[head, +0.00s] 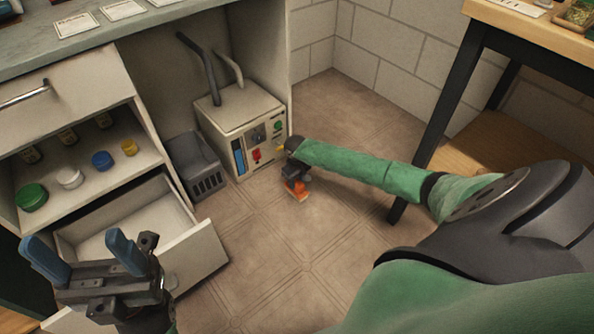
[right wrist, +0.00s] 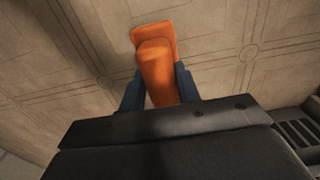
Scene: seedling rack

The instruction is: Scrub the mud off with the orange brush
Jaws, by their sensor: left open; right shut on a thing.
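The orange brush (head: 297,189) is held low over the tiled floor in the head view. My right gripper (head: 293,177) is shut on it, at the end of the green-sleeved arm, just in front of the machine box. In the right wrist view the brush (right wrist: 157,62) sits between the two blue fingers of my right gripper (right wrist: 158,88), its orange head pointing to the floor. My left gripper (head: 85,252) is open and empty, with blue fingers apart, over the open drawer. I cannot make out a clear mud patch; the floor under the brush is partly hidden.
A white machine box (head: 240,125) with buttons stands in the cabinet bay, beside a grey crate (head: 190,165). An open drawer (head: 205,262) juts out at left. A dark-legged table (head: 440,125) stands at right. The middle floor (head: 300,265) is clear.

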